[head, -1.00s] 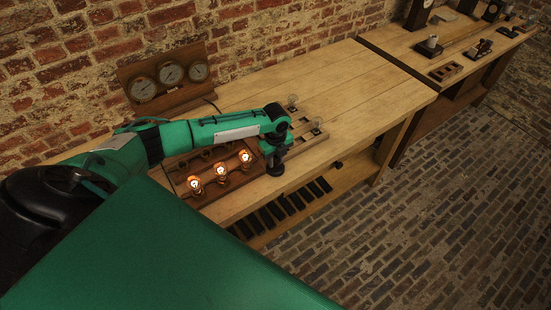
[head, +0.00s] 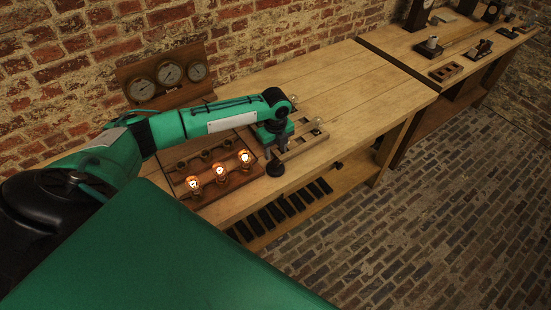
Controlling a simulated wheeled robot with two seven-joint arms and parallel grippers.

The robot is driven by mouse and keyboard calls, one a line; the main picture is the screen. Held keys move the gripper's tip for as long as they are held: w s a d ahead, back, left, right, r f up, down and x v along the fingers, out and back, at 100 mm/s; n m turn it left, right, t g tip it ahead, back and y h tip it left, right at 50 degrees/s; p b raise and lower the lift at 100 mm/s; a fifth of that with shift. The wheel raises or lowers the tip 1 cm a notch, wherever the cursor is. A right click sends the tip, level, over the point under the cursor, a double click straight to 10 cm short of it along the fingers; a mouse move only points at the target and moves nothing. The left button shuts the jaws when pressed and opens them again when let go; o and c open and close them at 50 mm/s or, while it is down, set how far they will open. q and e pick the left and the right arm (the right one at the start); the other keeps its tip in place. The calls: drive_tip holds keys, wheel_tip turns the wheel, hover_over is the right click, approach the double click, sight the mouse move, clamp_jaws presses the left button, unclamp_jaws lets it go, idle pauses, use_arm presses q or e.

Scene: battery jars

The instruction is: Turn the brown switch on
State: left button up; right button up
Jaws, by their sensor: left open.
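My left gripper (head: 272,141) points down over the near bench, between the lamp board and a wooden tray. Its fingers are small and dark, and it looks empty. Just below it, at the bench's front edge, is a dark round knob-like part (head: 275,168); I cannot tell its colour well or whether it belongs to the brown switch. The lamp board (head: 240,179) carries three glowing bulbs (head: 220,171) in its front row and several small parts behind them. My right gripper is not in view.
A wooden tray (head: 306,143) with clear bulbs (head: 316,121) lies right of the gripper. Three gauges (head: 168,72) stand on a panel at the wall. The bench right of the tray is clear. A far bench holds a small dark device (head: 480,48) and other items.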

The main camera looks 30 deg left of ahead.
sight(275, 161)
use_arm(q)
wheel_tip(275, 161, up, 9)
drive_tip(key=b, duration=0.1)
drive_tip(key=shift+f, duration=0.2)
idle(0.4)
